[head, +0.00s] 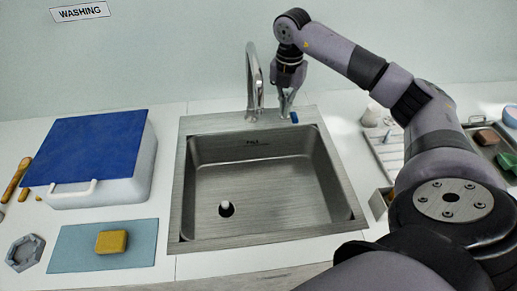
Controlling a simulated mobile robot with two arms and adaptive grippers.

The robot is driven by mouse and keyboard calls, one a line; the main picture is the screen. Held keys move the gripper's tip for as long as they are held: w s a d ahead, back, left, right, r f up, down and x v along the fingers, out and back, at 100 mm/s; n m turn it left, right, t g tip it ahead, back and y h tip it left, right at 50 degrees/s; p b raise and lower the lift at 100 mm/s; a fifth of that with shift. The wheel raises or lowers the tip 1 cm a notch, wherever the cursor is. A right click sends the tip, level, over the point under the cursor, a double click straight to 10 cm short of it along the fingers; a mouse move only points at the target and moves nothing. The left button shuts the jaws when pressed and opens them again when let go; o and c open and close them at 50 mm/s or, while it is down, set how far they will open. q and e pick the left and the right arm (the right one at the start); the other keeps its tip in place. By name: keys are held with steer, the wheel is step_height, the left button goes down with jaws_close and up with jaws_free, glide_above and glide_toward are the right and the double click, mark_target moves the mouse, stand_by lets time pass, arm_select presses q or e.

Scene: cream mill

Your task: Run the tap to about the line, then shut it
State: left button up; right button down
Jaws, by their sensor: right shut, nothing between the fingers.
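The tap (254,78) is a tall metal spout at the back rim of the steel sink (177,200). A small blue-ended part (294,117), apparently the tap's lever, sits just right of its base. My right gripper (286,106) points down beside the tap, shut and empty, its fingertips close to the lever; I cannot tell whether they touch. A short dark mark with small lettering (257,143) is on the sink's back inner wall. I see no stream from the spout and no clear water surface. A white knob (225,204) stands at the dark drain. My left gripper is out of view.
A white tub with a blue lid (88,145) stands left of the sink. A yellow block (112,241) lies on a blue mat (75,250), beside a grey octagonal dish (25,252). A ribbed rack (384,147) and a metal tray lie right, partly behind my arm.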

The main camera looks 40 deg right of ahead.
mark_target(295, 116)
steer(key=shift+f, duration=0.1)
steer(key=shift+f+b, duration=1.15)
steer(key=shift+f, duration=0.8)
steer(key=shift+s+d, duration=0.45)
steer(key=shift+d, duration=0.25)
steer(key=shift+s+d, duration=0.3)
steer(key=shift+d, duration=0.7)
steer(key=shift+a, duration=0.45)
steer(key=shift+r+p, duration=0.15)
steer(key=shift+p, duration=0.15)
